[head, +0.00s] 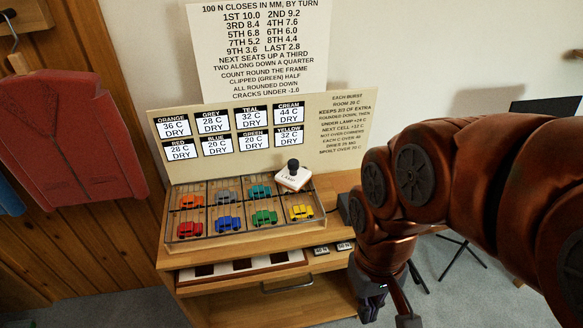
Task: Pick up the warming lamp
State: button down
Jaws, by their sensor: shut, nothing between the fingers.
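The warming lamp (294,180) is a small white block marked "LAMP" with a black knob on top. It sits over the back right cell of the divided tray (245,235), at the back of the wooden cabinet top. Whatever is in the cell beneath it is hidden. My gripper (390,314) hangs low at the bottom of the head view, to the right of the cabinet and apart from the lamp. It is shut and empty, and its tips are partly hard to make out.
Small toy cars, including a red car (189,228) and a yellow car (301,212), fill the other cells. A sign board (345,130) with cell labels stands close behind the tray. Below, an open drawer (245,268) juts forward. A red jacket (75,140) hangs at left.

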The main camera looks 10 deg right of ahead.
aim_at(293, 177)
jog(key=u, duration=3.25)
jog(key=k, duration=0.75)
jog(key=z, duration=0.95)
